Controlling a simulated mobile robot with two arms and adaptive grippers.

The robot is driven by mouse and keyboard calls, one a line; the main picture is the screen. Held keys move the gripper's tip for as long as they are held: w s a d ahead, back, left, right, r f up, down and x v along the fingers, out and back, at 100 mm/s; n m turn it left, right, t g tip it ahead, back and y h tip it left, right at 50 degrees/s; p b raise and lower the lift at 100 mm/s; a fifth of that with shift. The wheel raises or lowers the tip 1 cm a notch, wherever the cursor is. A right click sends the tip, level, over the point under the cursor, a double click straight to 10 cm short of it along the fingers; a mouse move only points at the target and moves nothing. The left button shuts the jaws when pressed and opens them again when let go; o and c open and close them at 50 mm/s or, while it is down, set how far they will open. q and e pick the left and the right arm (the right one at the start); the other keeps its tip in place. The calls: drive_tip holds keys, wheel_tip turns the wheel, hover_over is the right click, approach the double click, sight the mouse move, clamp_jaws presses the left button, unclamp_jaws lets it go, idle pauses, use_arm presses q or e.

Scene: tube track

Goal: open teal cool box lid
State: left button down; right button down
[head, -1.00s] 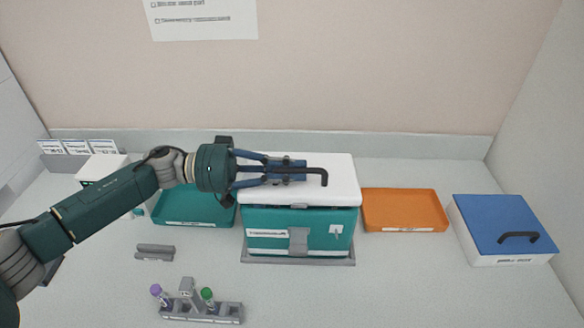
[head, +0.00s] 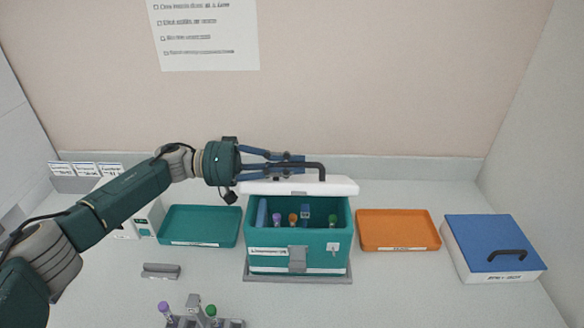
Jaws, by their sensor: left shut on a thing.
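The teal cool box (head: 268,262) stands on a grey base in the middle of the counter. Its white lid (head: 330,187) is lifted off the front rim, leaving the box open at the front. Inside I see several tubes with purple, orange and green caps (head: 292,218) and a blue item at the left. My left gripper (head: 298,162) is shut on the black lid handle (head: 317,167) above the box. Whether the lid still touches the back rim is hidden. My right gripper is out of view.
A teal tray (head: 200,226) lies left of the box and an orange tray (head: 398,230) right of it. A white box with a blue lid (head: 490,240) stands far right. A tube rack (head: 200,318) with purple- and green-capped tubes is at the front. A small grey holder (head: 161,271) lies left.

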use_arm(q)
drive_tip(key=shift+w+r, duration=0.1)
drive_tip(key=shift+r, duration=0.2)
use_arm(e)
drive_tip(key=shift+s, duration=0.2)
use_arm(q)
drive_tip(key=c, duration=1.8)
unclamp_jaws()
drive_tip(key=shift+c, duration=0.2)
drive_tip(key=shift+o, duration=0.2)
drive_tip(key=shift+d+f, duration=0.1)
drive_tip(key=shift+f, duration=0.05)
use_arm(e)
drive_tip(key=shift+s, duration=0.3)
use_arm(q)
drive_tip(key=shift+f, duration=0.1)
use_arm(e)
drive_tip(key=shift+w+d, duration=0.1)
use_arm(q)
drive_tip(key=shift+a, duration=0.45)
drive_tip(key=a, duration=1.1)
drive_tip(key=shift+a, duration=0.1)
